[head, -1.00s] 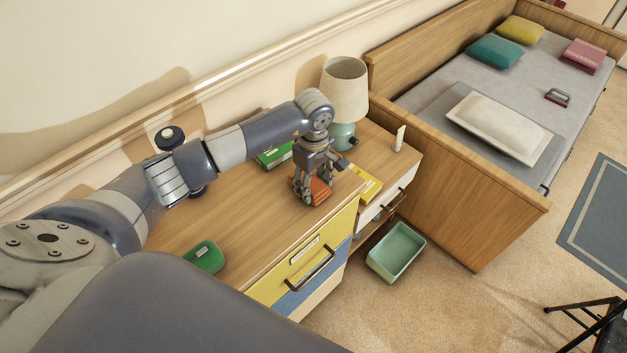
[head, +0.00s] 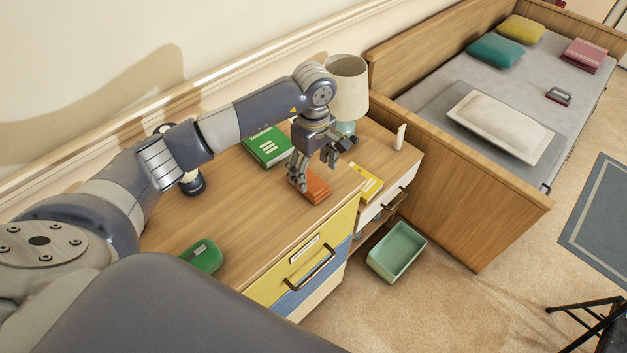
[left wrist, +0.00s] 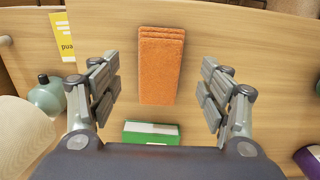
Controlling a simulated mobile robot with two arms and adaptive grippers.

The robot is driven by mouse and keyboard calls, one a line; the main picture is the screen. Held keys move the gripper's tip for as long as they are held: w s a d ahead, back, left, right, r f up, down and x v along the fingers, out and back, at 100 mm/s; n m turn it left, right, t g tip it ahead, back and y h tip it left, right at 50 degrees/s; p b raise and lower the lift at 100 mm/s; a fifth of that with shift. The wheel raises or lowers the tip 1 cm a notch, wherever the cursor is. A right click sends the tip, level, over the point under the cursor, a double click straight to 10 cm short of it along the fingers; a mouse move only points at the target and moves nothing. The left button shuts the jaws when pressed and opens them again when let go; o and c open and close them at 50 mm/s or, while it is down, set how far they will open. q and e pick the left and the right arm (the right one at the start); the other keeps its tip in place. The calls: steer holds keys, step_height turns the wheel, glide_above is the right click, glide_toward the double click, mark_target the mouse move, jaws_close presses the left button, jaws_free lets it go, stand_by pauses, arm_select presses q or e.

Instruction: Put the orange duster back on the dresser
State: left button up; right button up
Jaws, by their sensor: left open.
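The orange duster (head: 317,188) lies flat on the wooden top of the dresser (head: 240,226), near its front edge. In the left wrist view the duster (left wrist: 160,65) shows whole, between and beyond the two fingers. My left gripper (head: 315,173) is open and empty, just above the duster and apart from it; its spread fingers also show in the left wrist view (left wrist: 160,92). My right gripper is not in view.
A green book (head: 267,147) lies behind the gripper. A lamp (head: 347,92) and a yellow book (head: 367,183) stand or lie to the right. A green object (head: 204,256) is at the front left. A green bin (head: 398,250) is on the floor.

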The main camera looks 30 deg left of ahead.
mark_target(314, 183)
arm_select(q)
step_height(314, 183, up, 7)
steer(key=b, duration=0.1)
steer(key=shift+r, duration=0.15)
stand_by(0.5)
